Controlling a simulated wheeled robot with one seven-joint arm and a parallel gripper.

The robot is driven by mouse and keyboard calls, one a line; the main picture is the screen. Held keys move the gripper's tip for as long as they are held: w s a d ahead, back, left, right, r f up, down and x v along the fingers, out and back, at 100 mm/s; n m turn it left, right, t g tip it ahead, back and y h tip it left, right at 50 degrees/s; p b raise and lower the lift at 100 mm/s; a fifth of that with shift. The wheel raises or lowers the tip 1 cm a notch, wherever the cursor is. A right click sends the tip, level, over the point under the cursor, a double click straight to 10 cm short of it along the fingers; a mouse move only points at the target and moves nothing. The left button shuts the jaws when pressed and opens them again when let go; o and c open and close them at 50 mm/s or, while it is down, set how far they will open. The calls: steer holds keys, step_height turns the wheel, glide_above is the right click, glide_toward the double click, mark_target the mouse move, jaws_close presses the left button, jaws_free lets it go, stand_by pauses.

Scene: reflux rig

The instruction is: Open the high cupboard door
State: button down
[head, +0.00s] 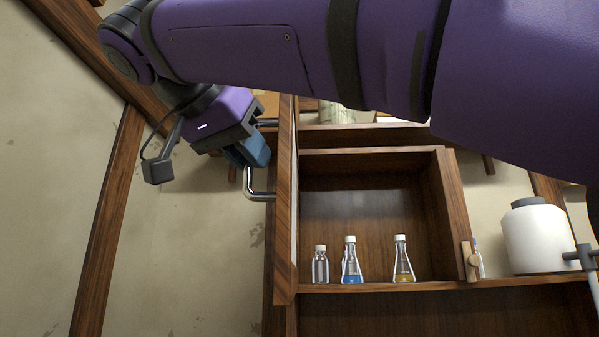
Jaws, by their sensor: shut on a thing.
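The high cupboard (375,214) is in the middle of the head view. Its wooden door (285,210) stands open, swung out and seen nearly edge-on at the cupboard's left side. A metal bar handle (258,195) sticks out from the door's left face. My arm comes in from the upper right, across the top of the view.
Inside the cupboard stand a clear bottle (320,266), a flask with blue liquid (351,262) and a flask with yellow liquid (403,260). A white container (539,237) stands at the right.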

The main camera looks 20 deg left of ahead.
steer(key=shift+s+a+m+h, duration=0.2)
steer(key=shift+a+h, duration=0.1)
steer(key=shift+a, duration=0.5)
steer(key=shift+s+a+m+h, duration=0.1)
steer(key=shift+a+m+h, duration=0.15)
steer(key=shift+a, duration=0.55)
steer(key=c, duration=1.1)
jaws_free()
steer(key=shift+c, duration=0.2)
